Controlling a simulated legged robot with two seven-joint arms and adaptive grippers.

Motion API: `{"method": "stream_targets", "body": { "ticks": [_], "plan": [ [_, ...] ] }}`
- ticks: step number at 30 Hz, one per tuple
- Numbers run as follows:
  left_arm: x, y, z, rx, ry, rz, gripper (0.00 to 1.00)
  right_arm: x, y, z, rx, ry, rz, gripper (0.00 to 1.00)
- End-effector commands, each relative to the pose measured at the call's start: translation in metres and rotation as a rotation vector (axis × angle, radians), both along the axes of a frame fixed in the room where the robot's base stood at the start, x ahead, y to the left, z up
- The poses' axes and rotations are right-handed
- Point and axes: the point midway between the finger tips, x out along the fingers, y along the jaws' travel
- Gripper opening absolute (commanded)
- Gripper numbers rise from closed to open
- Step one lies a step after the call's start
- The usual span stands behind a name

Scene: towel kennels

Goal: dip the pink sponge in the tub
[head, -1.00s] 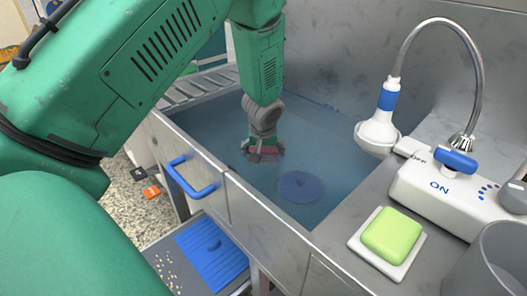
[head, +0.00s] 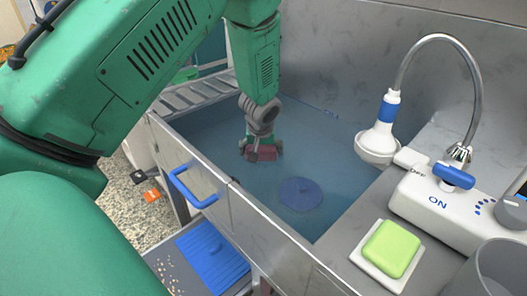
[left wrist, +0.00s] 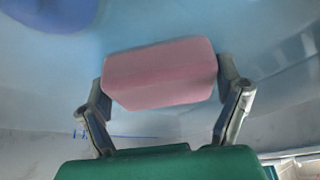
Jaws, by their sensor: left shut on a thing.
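The tub (head: 215,192) is a grey metal basin holding bluish water. My left gripper (head: 261,150) reaches down into the tub from above. It is shut on the pink sponge (head: 263,154), which shows as a small pink block between the fingers. In the left wrist view the pink sponge (left wrist: 160,75) sits crosswise between the two fingers of the left gripper (left wrist: 162,85), with bluish water behind it. I cannot tell exactly how deep the sponge is in the water. My right gripper is not in view.
A round blue drain plug (head: 301,194) lies in the tub. A shower head (head: 377,143) on a curved hose hangs at the tub's right rim. A green soap (head: 391,248) on a white dish, a control panel (head: 440,200) and a grey cup (head: 497,270) stand at the right.

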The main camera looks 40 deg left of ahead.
Motion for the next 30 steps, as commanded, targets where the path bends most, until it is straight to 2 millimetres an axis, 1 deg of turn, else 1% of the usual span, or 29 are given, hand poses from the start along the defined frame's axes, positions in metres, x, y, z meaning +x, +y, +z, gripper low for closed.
{"method": "stream_targets", "body": {
  "ticks": [1,12,24,30],
  "plan": [
    [0.0,0.0,0.01,0.0,0.0,0.001,0.62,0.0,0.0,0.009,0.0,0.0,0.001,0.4],
    [0.0,-0.005,0.049,0.007,0.0,-0.002,0.62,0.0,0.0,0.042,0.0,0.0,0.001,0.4],
    [0.0,-0.001,0.087,0.001,0.0,0.0,0.62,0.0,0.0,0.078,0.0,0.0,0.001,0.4],
    [0.0,-0.002,0.101,0.003,0.0,-0.001,0.62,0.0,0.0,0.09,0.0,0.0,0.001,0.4]
  ]
}}
